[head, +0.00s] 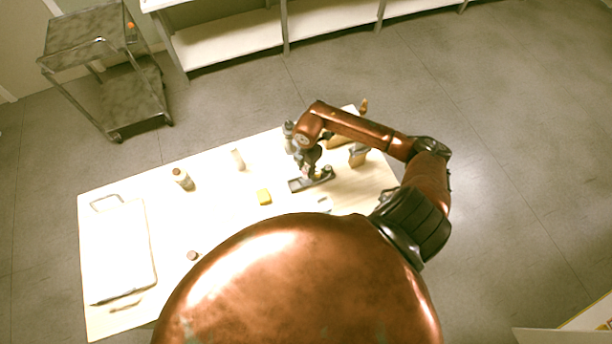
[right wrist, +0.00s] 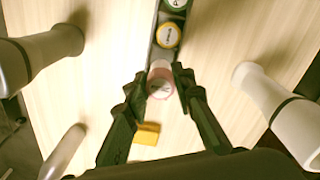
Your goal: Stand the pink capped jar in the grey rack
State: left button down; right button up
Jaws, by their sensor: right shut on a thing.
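The pink capped jar (right wrist: 160,83) is between the fingertips of my right gripper (right wrist: 158,78) in the right wrist view, and the gripper is shut on it. In the head view the rack (head: 296,186) lies under my right gripper (head: 310,172). My left gripper is not in view.
A yellow block (head: 264,197) lies left of the rack; it also shows in the right wrist view (right wrist: 146,134). Pale bottles (right wrist: 52,45) (right wrist: 290,115) stand on both sides of my gripper. A white tray (head: 122,250) lies at the table's left. The table's middle is mostly clear.

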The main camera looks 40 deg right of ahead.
aim_at(306, 174)
notch_tip(306, 174, down, 5)
jog(key=shift+f+p, duration=0.2)
jog(key=shift+p, duration=0.1)
jog(key=shift+f, duration=0.15)
jog(key=o, duration=0.9)
jog(key=shift+o, duration=0.2)
jog(key=shift+r, duration=0.4)
notch_tip(306, 174, up, 12)
jog(key=shift+s+f+b, duration=0.1)
jog(key=shift+f+b, duration=0.15)
jog(key=shift+b, duration=0.75)
